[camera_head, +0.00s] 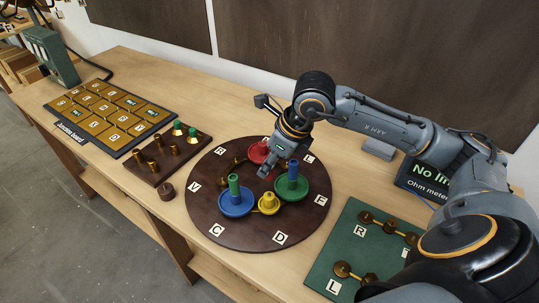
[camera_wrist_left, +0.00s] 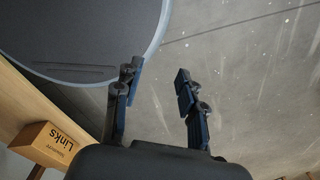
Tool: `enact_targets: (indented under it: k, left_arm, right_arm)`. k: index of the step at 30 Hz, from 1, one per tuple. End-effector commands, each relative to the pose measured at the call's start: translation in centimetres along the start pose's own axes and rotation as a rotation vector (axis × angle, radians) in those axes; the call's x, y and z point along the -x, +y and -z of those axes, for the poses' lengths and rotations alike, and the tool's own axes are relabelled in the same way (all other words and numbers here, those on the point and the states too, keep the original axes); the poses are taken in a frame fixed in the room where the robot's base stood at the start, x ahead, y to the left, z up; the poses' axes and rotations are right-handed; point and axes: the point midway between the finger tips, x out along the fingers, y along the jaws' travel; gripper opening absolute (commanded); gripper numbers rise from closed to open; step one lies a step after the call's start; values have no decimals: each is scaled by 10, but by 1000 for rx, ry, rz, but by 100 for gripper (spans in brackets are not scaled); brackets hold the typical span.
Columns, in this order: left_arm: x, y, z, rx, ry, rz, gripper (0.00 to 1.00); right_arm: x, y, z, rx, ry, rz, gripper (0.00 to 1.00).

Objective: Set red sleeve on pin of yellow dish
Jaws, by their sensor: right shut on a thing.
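The yellow dish (camera_head: 268,209) sits on the round brown board (camera_head: 234,240), with a yellow upright piece at its centre. My right gripper (camera_head: 266,172) reaches down over the middle of the board, just behind the yellow dish. It is shut on a red piece, likely the red sleeve, which its fingers mostly hide. A red dish (camera_head: 256,153) shows behind the gripper. My left gripper (camera_wrist_left: 157,85) is open and empty in the left wrist view, above the floor, and is out of the head view.
A brown rack (camera_head: 142,168) with brass pins is left of the board, a green mat (camera_head: 345,240) right. A "Links" box (camera_wrist_left: 45,143) is beside my left gripper.

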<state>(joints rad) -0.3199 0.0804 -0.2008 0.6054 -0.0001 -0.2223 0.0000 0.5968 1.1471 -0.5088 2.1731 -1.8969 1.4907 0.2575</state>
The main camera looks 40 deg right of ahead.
Motion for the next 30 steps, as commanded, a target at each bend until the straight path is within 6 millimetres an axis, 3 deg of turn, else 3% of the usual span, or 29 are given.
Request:
enact_targets:
  k: [3, 7, 11, 19, 30]
  left_arm:
    - [-7, -4, 28, 0, 43, 5, 40]
    - [-14, -6, 45, 0, 69, 8, 40]
    - [-23, -6, 41, 0, 62, 8, 40]
    - [-34, -2, 12, 0, 21, 2, 40]
    - [-34, -3, 22, 1, 35, 4, 40]
  right_arm:
    - [-10, 0, 5, -1, 2, -1, 1]
    - [-23, 0, 10, -1, 2, 0, 1]
    - [-37, 0, 16, -1, 3, -1, 1]
    - [-58, 0, 24, -1, 2, 0, 1]
    - [-59, 0, 24, -1, 1, 0, 1]
